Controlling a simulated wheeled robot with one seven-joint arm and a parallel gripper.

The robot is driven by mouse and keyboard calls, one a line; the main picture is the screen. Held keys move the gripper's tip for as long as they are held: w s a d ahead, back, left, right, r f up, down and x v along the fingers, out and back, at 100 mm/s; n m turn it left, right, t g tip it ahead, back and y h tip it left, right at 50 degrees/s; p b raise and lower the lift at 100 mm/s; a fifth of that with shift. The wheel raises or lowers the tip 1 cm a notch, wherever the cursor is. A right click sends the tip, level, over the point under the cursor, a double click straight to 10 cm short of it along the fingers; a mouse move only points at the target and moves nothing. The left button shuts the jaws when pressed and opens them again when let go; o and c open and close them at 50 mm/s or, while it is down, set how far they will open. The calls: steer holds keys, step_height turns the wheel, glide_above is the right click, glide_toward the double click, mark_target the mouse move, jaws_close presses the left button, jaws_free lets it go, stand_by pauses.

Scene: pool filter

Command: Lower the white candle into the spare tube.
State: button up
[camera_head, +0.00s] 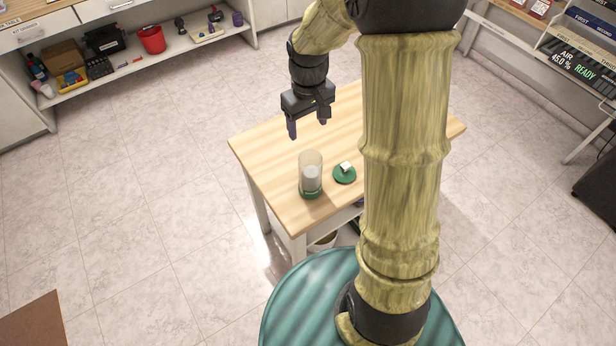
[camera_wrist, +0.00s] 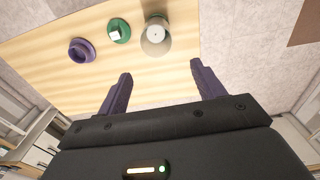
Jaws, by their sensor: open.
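A clear tube (camera_head: 310,157) with a green base stands upright on the table near its front edge. The white candle (camera_head: 311,179) shows inside its lower part. In the wrist view the tube (camera_wrist: 157,48) is at the top centre, with the white candle (camera_wrist: 156,33) inside. My gripper (camera_head: 308,129) is open and empty above the table, behind the tube and apart from it. Both purple fingers (camera_wrist: 161,70) show spread in the wrist view. I cannot make out a second clear tube; my arm hides part of the table in the head view.
A green round cap (camera_head: 344,174) with a white block on top lies right of the tube. A purple round piece (camera_wrist: 81,51) lies beyond it in the wrist view. The wooden table (camera_head: 268,147) is bare at its left. Shelves with a red bucket (camera_head: 152,39) stand behind.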

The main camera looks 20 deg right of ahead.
step_height(320, 180, up, 5)
steer(key=shift+s+r, duration=0.1)
stand_by(0.6)
steer(key=s+f+m+t, duration=0.2)
steer(key=s+f, duration=0.3)
steer(key=s, duration=0.8)
steer(key=shift+s+m, duration=0.25)
steer(key=shift+m, duration=0.55)
